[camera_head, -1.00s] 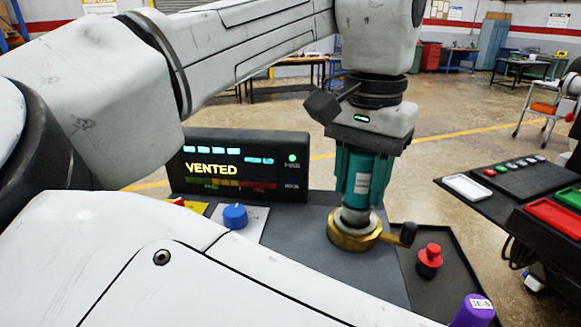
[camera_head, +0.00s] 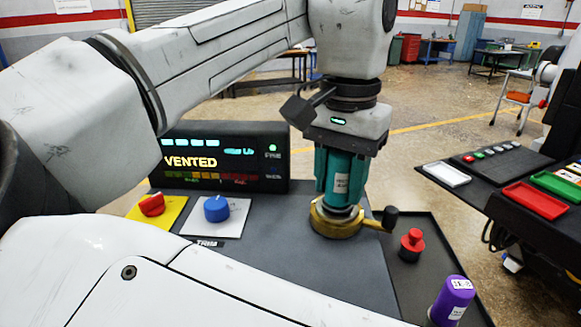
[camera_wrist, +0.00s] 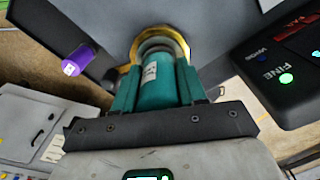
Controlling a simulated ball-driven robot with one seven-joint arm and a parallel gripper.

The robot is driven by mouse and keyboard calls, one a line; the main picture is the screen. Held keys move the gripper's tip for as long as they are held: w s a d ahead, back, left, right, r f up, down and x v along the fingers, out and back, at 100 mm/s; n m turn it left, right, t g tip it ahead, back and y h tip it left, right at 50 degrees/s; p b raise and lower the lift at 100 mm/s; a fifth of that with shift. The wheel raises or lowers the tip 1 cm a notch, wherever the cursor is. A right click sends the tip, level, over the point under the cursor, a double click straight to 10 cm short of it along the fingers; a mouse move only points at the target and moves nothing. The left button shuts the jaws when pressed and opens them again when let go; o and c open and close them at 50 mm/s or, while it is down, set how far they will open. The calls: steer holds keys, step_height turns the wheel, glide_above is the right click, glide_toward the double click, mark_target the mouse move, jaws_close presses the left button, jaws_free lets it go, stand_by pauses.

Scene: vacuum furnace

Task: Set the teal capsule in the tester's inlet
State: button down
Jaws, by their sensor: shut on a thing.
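The teal capsule (camera_head: 342,178) is upright in my gripper (camera_head: 340,185), with a white label on its side. My gripper points down and is shut on it. The capsule's grey lower end meets the brass ring of the tester's inlet (camera_head: 326,226). How deep it sits inside the ring is hidden. In the wrist view, the capsule (camera_wrist: 160,85) lies between my two teal fingers (camera_wrist: 158,88), with the brass ring (camera_wrist: 184,44) around its far end. A dark-knobbed lever (camera_head: 390,218) sticks out of the ring to the right.
The tester's display (camera_head: 222,160) reads VENTED, with a green light. A red knob (camera_head: 151,205) and a blue knob (camera_head: 216,208) stand left of the inlet. A red-topped part (camera_head: 411,244) and a purple capsule (camera_head: 453,298) stand right. Trays (camera_head: 534,200) lie on a far-right bench.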

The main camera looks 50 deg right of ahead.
steer(key=shift+f, duration=0.15)
steer(key=c, duration=0.5)
jaws_free()
steer(key=shift+c, duration=0.2)
step_height(320, 180, up, 11)
steer(key=shift+f, duration=0.1)
stand_by(0.6)
